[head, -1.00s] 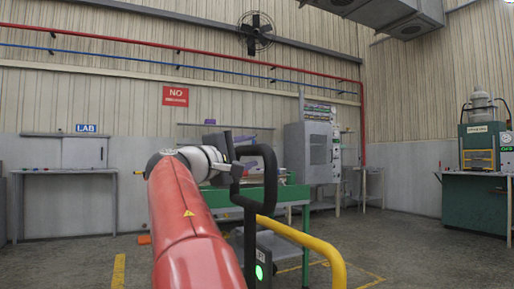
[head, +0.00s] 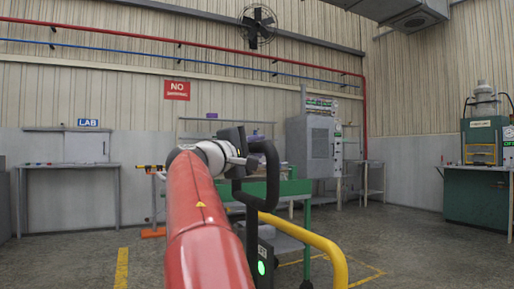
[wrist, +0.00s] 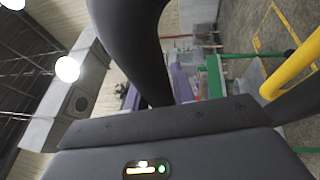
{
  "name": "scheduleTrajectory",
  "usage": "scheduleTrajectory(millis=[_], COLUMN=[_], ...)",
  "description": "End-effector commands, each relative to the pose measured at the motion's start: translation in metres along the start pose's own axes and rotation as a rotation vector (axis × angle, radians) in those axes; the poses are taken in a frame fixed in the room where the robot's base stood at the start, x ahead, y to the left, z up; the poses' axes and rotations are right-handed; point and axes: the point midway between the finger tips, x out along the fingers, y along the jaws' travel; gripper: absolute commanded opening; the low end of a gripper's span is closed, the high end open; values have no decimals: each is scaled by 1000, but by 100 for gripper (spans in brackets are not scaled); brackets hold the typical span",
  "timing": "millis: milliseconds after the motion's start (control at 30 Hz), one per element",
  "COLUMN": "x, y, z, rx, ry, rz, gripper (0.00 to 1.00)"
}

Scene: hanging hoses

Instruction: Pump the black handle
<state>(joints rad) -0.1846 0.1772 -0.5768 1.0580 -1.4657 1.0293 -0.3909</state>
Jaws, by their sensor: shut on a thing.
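The grip itself is not clear there.
A yellow curved rail (head: 312,240) stands just right of the post. A green light (head: 261,268) glows low on the post unit. A green-framed table (head: 296,188) is behind. Grey floor is open to the right, and a green machine (head: 478,185) stands far right.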

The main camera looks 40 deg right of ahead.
Motion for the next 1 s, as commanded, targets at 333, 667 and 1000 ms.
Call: scheduleTrajectory(millis=[333,667,1000], x=[-17,-113,-248], y=[0,8,7], z=[-8,-48,-104], rx=[-7,-55,-129], ry=[3,7,4], rz=[18,136,308], gripper=[0,0,0])
